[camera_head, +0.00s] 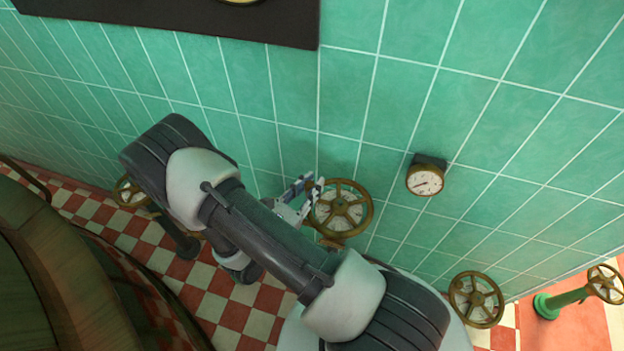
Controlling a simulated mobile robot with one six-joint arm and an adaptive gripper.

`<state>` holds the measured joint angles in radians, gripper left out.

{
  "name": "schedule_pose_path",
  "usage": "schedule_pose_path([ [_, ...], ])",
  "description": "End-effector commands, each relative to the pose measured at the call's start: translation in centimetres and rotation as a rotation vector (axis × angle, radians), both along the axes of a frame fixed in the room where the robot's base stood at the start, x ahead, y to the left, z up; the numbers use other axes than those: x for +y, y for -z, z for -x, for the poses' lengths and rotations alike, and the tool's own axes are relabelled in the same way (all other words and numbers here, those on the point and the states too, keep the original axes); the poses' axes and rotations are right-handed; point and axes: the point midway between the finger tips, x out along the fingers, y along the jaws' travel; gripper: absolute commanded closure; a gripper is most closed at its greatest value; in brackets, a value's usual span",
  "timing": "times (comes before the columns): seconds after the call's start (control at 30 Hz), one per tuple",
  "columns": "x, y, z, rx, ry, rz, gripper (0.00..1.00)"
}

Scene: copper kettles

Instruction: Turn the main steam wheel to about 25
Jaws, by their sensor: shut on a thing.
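A brass handwheel (354,187) with several spokes stands near the green tiled wall in the middle of the view. My gripper (312,190) is at its left rim and is shut on that rim. A round white gauge (425,180) with a dark needle is on the wall just right of this wheel. The needle points to the lower left; its numbers are too small to read. Part of the gripper and the lower wheel mount are hidden behind my arm. No label shows which wheel is the main steam wheel.
Other brass wheels stand at the lower right (477,299), the far right on a green pipe (606,284), and the left behind my arm (128,192). A large dark rounded vessel (60,270) fills the lower left. A dark panel (180,18) hangs above.

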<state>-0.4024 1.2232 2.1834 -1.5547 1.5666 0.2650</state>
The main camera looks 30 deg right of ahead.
Motion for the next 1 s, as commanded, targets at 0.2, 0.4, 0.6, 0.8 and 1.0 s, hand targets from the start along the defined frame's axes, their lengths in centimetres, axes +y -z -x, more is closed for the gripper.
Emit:
schedule_pose_path([
  [0.2, 0.9, 0.1, 0.7, 0.003, -0.003, -0.001, 1.0],
  [0.4, 1.3, 0.0, 1.0, 0.001, -0.005, -0.002, 1.0],
  [0.6, 1.5, 0.0, 1.1, 0.0, -0.006, -0.002, 1.0],
  [0.8, 1.6, 0.0, 1.1, -0.001, -0.007, -0.003, 1.0],
  [1.0, 1.6, 0.0, 1.0, -0.002, -0.009, -0.003, 0.8],
])
